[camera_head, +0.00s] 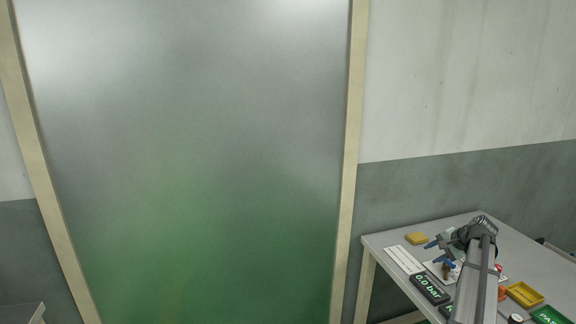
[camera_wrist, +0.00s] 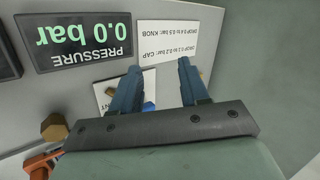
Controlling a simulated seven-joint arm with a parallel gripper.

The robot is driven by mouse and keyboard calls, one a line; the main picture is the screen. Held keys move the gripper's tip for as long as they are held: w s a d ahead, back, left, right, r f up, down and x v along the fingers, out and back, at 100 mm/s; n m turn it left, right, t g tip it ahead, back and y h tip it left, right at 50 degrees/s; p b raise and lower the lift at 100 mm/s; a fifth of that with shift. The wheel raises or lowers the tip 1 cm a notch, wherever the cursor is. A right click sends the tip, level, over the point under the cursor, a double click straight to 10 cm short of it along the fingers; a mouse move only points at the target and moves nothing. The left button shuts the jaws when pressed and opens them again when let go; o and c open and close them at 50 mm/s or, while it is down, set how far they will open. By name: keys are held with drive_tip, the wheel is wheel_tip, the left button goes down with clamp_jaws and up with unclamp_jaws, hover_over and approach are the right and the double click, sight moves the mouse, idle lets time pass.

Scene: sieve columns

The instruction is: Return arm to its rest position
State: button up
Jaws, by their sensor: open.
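My gripper (camera_head: 435,253) is at the end of my arm, over the table at the lower right of the head view. In the wrist view, its two blue fingers (camera_wrist: 158,70) stand apart with nothing held between them. A white card (camera_wrist: 112,98) and a small blue part (camera_wrist: 149,107) show partly behind the fingers. I cannot tell the exact height of the gripper above the table.
A frosted panel (camera_head: 190,150) stands to the left.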

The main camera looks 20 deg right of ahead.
drive_tip(key=w+a+f+n+g+y, duration=0.1)
drive_tip(key=w+a+f, duration=0.3)
drive_tip(key=a+f, duration=0.55)
drive_tip(key=w+a+f+n+g+y, duration=0.15)
drive_tip(key=w+a+f, duration=0.4)
drive_tip(key=a, duration=0.65)
drive_tip(key=s+a+f+n+g, duration=0.1)
drive_tip(key=s+a+f+n, duration=0.15)
drive_tip(key=a+f, duration=0.5)
drive_tip(key=s+a+f+n+g, duration=0.1)
drive_tip(key=s+a+f+g, duration=0.1)
drive_tip(key=s+a+f, duration=0.4)
drive_tip(key=s+a+f+n+g+h, duration=0.1)
drive_tip(key=s+a+f+n+g, duration=0.35)
drive_tip(key=s+a+f, duration=1.25)
drive_tip(key=s+a+f+n+g+h, duration=0.1)
drive_tip(key=s+a+n+g, duration=0.1)
drive_tip(key=s, duration=0.9)
drive_tip(key=s+a+f+n+g+h, duration=0.1)
drive_tip(key=s+n+g+h, duration=0.1)
drive_tip(key=s, duration=1)
drive_tip(key=shift+s+a, duration=0.2)
drive_tip(key=shift+a, duration=0.2)
